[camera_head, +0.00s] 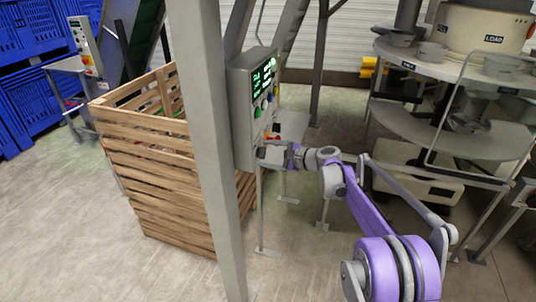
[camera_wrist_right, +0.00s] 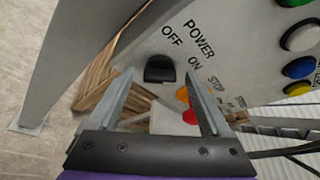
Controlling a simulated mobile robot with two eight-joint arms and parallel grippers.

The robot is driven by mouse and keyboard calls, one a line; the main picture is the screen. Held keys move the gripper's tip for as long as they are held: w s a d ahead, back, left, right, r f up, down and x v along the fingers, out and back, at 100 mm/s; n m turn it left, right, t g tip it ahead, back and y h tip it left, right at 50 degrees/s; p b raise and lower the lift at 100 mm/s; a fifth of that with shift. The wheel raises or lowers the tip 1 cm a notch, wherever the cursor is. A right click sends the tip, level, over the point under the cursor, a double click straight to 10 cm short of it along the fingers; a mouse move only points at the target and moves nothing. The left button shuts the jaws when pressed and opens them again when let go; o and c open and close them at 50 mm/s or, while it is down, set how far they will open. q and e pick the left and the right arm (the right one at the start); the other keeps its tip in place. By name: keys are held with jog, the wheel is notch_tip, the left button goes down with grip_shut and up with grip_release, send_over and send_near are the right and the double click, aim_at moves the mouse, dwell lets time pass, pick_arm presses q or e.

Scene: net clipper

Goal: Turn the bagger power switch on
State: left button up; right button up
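The bagger control box (camera_head: 241,115) is a grey panel beside a post in the head view, with lit green displays and coloured buttons. In the right wrist view, a black power switch (camera_wrist_right: 160,69) sits on the panel (camera_wrist_right: 235,60) near the labels POWER, OFF and ON. I cannot tell which way it is set. My right gripper (camera_head: 262,152) is at the lower part of the box. In the wrist view its two fingers (camera_wrist_right: 161,88) are apart, with the switch just beyond the gap between them. They hold nothing. My left gripper is out of view.
A grey post (camera_head: 208,140) stands just left of the box. A slatted wooden crate (camera_head: 150,155) stands behind the post. Several coloured buttons (camera_wrist_right: 300,38) sit right of the switch, and red and yellow ones lie below. A round machine (camera_head: 440,130) stands at right.

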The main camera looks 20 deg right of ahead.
jog(key=b+v, duration=0.1)
jog(key=v, duration=0.9)
jog(key=shift+s+d+r, duration=0.15)
jog(key=shift+s+d, duration=0.05)
jog(key=shift+s, duration=0.1)
jog(key=s+a+f+n+g+h, duration=0.4)
jog(key=s+a+n, duration=0.55)
jog(key=s, duration=0.65)
jog(key=s+f+n+g+h, duration=0.1)
jog(key=s+f+n, duration=0.3)
jog(key=s, duration=0.7)
jog(key=s+f+n+g+h, duration=0.1)
jog(key=s+f+n+h, duration=0.3)
jog(key=s+f, duration=0.4)
jog(key=s+n, duration=0.1)
jog(key=s, duration=0.2)
jog(key=shift+d+h+p, duration=0.2)
jog(key=shift+h+p, duration=0.1)
jog(key=shift+p, duration=0.1)
